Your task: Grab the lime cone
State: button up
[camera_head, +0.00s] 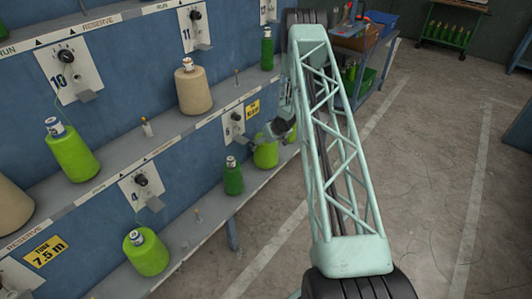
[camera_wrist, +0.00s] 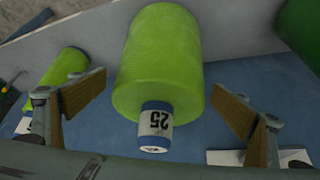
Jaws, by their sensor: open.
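A lime cone (camera_wrist: 160,62) fills the middle of the wrist view. My gripper (camera_wrist: 160,104) is open, with one brown-padded finger to each side of the cone's tube end and visible gaps between. In the head view, my gripper (camera_head: 281,128) is by a lime cone (camera_head: 266,155) on the lower shelf, and hides part of it. Other lime cones stand on the upper shelf (camera_head: 72,153) and lower shelf (camera_head: 146,253) at left.
A second lime cone (camera_wrist: 58,76) is left in the wrist view. A dark green cone (camera_head: 233,179) stands left of my gripper on the lower shelf. A beige cone (camera_head: 192,90) is on the upper shelf.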

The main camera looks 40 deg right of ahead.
jog(key=shift+w+f, duration=0.4)
jog(key=shift+f, duration=0.15)
jog(key=c, duration=1.6)
jog(key=shift+w+d+r, duration=0.1)
jog(key=shift+r, duration=0.05)
jog(key=shift+c, duration=0.8)
jog(key=shift+r+p, duration=1.55)
jog(key=shift+r, duration=3.45)
